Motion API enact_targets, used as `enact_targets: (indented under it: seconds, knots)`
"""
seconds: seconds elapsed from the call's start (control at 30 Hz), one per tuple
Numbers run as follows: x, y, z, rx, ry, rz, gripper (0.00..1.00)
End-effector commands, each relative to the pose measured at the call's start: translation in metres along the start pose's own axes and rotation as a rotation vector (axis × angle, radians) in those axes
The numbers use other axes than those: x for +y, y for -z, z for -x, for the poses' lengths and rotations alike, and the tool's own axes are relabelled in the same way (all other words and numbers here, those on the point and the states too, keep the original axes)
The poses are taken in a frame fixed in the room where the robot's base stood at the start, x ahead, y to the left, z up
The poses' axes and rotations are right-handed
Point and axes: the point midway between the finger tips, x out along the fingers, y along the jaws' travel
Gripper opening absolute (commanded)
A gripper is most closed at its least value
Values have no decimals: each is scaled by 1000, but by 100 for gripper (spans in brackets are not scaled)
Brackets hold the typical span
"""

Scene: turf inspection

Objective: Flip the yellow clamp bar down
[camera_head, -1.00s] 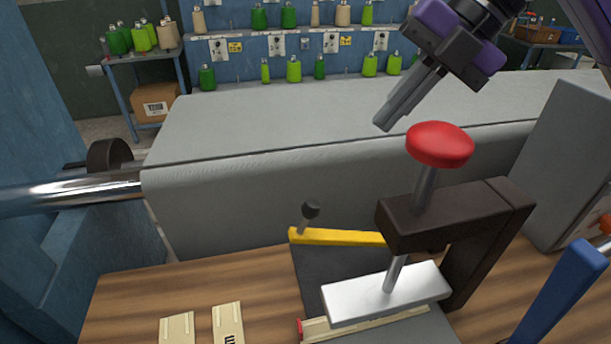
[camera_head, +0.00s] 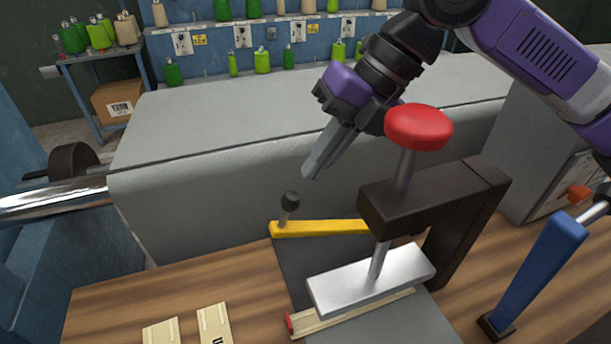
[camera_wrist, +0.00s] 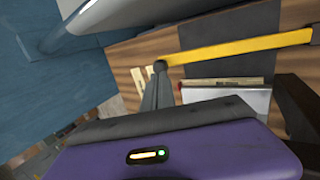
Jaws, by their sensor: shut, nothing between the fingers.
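The yellow clamp bar (camera_head: 318,228) lies roughly level across the back of a dark grey plate (camera_head: 292,262), behind a dark clamp frame (camera_head: 415,207). A post with a black knob (camera_head: 291,199) rises from its left end. In the wrist view the yellow bar (camera_wrist: 235,48) crosses the upper right, with the knob (camera_wrist: 159,66) at its left end. My gripper (camera_head: 308,174) is shut and empty, pointing down and left, just above and right of the knob. In the wrist view my fingertips (camera_wrist: 157,80) appear close to the knob; I cannot tell if they touch it.
The clamp frame carries a red knob (camera_head: 418,127) and a silver press plate (camera_head: 371,278) over a pale strip (camera_head: 352,315). A blue lever (camera_head: 541,270) stands at right. Pale labelled pieces (camera_head: 213,325) lie front left. A large grey slab (camera_head: 215,130) stands behind.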

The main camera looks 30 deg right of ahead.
Motion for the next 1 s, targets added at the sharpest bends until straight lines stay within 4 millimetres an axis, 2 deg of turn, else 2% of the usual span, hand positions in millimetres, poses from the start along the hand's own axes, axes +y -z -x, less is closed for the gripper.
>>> enact_targets:
  seconds: [0.1,0.3,0.73,1.0]
  knots:
    - [0,0,-18,1,2,-1,0]
    - [0,0,-34,-1,1,-2,0]
    - [1,0,-39,1,5,0,0]
    - [5,5,-74,5,105,15,0]
